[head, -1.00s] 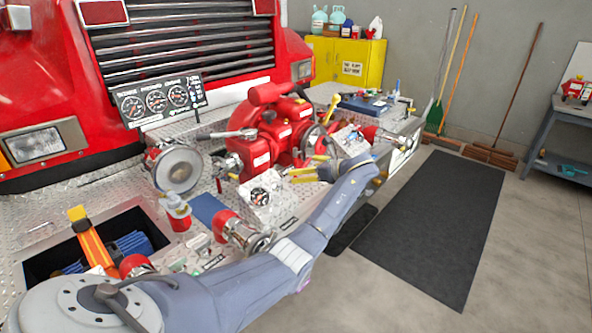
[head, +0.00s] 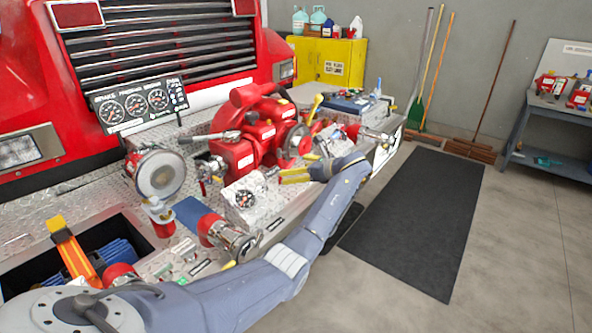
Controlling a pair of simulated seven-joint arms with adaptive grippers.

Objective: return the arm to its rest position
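My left arm comes in from the lower left and reaches across the front of the bumper. Its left gripper (head: 302,167) has yellow fingertips that stand apart, with nothing seen between them. It is just in front of and to the right of the red pump (head: 258,130), above the right part of the bumper deck. In this view I cannot tell whether the fingers touch the small parts behind them. My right gripper is not in view.
The diamond-plate bumper holds a gauge panel (head: 138,105), a large capped fitting (head: 157,175), a red nozzle (head: 225,236) and an open bin with an orange-handled tool (head: 72,250). A black mat (head: 415,215) lies on clear floor. A grey bench (head: 525,125) stands right.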

